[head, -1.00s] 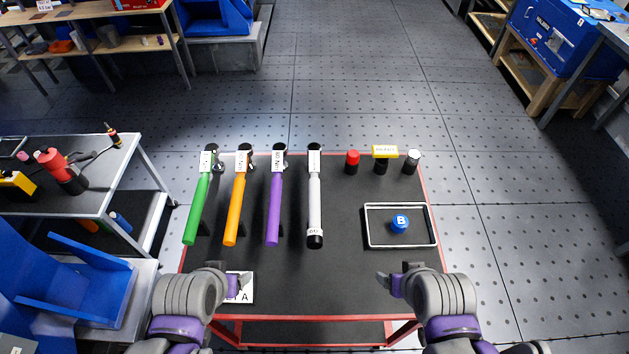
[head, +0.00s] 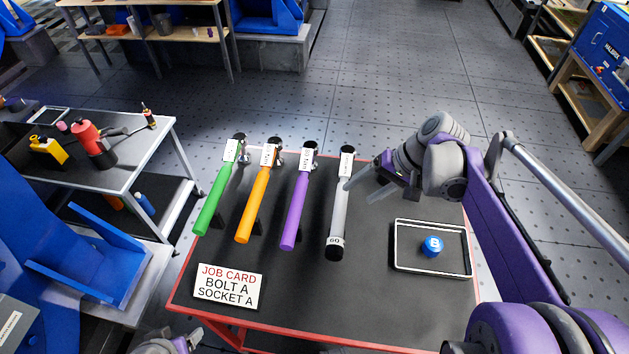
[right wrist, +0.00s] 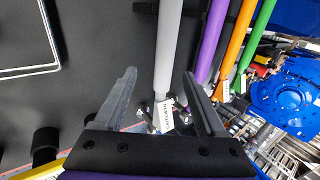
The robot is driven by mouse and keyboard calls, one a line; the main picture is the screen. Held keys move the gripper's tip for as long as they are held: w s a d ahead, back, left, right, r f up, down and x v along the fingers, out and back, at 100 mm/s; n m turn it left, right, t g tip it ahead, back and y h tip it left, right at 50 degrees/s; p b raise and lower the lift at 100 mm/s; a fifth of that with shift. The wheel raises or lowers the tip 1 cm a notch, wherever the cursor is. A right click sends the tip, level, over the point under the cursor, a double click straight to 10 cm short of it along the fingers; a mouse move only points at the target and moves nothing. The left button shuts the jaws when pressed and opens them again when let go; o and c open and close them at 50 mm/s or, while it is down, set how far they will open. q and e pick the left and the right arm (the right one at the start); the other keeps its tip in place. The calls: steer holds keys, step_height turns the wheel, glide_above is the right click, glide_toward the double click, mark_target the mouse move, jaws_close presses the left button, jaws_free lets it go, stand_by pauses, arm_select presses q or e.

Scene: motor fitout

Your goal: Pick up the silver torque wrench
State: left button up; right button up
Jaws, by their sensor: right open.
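The silver torque wrench (head: 339,205) stands rightmost in a row of wrenches on the black-topped table, with a white label near its head and a black end nearest me. My right gripper (head: 357,194) is open and empty, just right of its upper shaft in the head view. In the right wrist view, the silver shaft (right wrist: 168,50) runs between the two spread fingers (right wrist: 160,74), beyond them. I cannot tell the exact gap. My left gripper (head: 187,339) is partly cut off at the bottom edge, away from the wrenches.
Purple (head: 295,210), orange (head: 257,205) and green (head: 216,200) wrenches stand close on the left. A tray (head: 398,268) with a blue B-marked piece (head: 432,246) lies right. A job card (head: 228,287) stands front left. My right arm hides the back right corner.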

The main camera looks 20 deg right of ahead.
mark_target(346, 200)
steer(key=shift+w+a+f, duration=0.15)
steer(key=shift+w+f, duration=0.15)
steer(key=x, duration=0.5)
steer(key=shift+s+a+b, duration=0.1)
steer(key=shift+b, duration=0.25)
steer(key=x, duration=0.5)
steer(key=shift+a+r+b, duration=0.15)
steer(key=shift+a+b, duration=0.15)
steer(key=shift+a, duration=0.05)
steer(key=shift+s, duration=0.1)
jaws_close()
stand_by(0.3)
